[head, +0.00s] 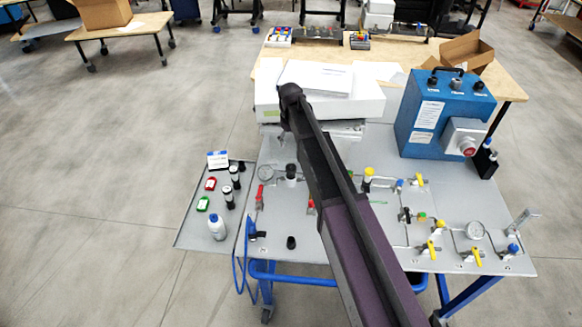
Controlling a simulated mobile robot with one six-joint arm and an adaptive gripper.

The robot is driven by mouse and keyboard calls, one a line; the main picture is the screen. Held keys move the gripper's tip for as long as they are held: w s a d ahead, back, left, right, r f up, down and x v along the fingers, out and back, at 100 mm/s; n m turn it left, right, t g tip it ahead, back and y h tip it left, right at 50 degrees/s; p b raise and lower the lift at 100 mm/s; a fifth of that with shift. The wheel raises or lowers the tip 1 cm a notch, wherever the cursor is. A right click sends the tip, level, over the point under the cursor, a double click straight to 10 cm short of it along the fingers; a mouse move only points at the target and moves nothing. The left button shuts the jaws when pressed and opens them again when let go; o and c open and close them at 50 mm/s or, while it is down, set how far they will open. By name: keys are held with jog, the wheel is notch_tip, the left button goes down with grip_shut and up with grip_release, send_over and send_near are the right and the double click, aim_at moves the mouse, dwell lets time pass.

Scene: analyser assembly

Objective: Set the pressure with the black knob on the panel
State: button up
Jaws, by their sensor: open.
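The grey panel (340,258) lies on a blue-framed cart. A black-topped knob with a pale lower part (291,172) stands upright on it at the left, next to a round gauge (265,173). Another small black knob (291,242) sits nearer the panel's front edge. I cannot tell which is the task's knob. My dark arm crosses the middle of the panel from the lower right and hides part of it. I cannot make out my gripper's fingers.
Red (259,196) and yellow (477,256) valve handles and a second gauge (474,230) stand on the panel. A blue box (428,122) and white boxes stand behind. A left side shelf (190,233) holds a bottle (217,227) and black-capped parts.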

aim_at(291, 167)
jog(key=shift+f+b, duration=6.75)
jog(key=shift+f, duration=0.1)
jog(key=c, duration=1.1)
